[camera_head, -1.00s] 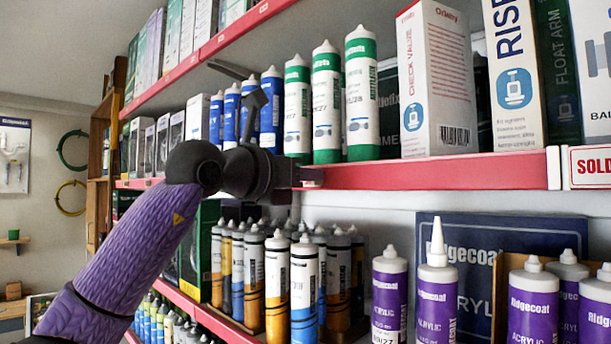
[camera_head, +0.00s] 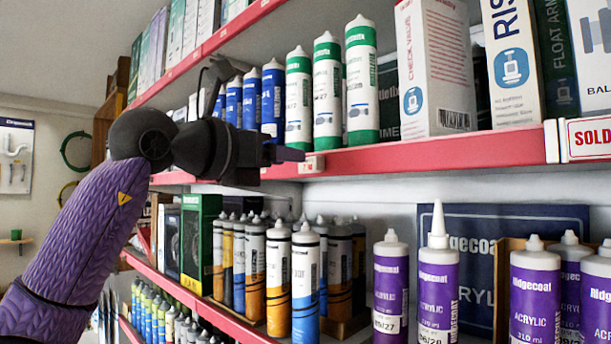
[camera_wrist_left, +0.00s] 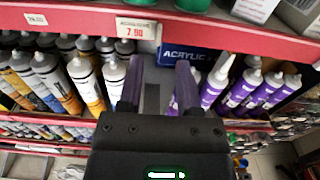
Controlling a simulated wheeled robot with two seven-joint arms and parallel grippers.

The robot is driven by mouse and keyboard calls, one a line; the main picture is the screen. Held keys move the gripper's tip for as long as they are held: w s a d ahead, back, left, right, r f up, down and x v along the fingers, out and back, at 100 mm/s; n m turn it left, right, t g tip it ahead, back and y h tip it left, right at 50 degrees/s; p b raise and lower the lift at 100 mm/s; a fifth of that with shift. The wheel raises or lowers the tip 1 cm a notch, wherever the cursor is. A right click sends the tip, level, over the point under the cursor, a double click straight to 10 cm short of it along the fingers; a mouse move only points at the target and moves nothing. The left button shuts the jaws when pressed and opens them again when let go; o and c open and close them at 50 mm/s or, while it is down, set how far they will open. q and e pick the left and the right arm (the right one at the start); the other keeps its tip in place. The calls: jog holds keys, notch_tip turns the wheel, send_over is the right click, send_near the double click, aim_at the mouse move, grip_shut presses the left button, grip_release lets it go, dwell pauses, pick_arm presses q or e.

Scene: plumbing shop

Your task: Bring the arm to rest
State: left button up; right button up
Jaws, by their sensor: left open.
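My left gripper (camera_head: 290,154) is in front of the red shelf edge in the head view, at the end of my purple-sleeved arm. Its fingers point right, near a small price tag on that edge. In the left wrist view my left gripper (camera_wrist_left: 158,88) has its two dark fingers apart with nothing between them. Beyond them are the lower shelf's cartridges and a blue acrylic box (camera_wrist_left: 188,52). Whether the fingers touch the shelf edge cannot be told. My right gripper is not in view.
The upper red shelf edge (camera_head: 430,155) runs close by the gripper. Green-and-white cartridges (camera_head: 361,80) and blue ones stand above it. Yellow-and-grey cartridges (camera_head: 278,280) and purple acrylic tubes (camera_head: 390,290) stand below. Open room lies at the far left.

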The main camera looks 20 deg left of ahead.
pick_arm(q)
jog(key=b+v, duration=0.1)
jog(key=v, duration=0.3)
jog(key=shift+s+a, duration=0.1)
jog(key=shift+s, duration=0.05)
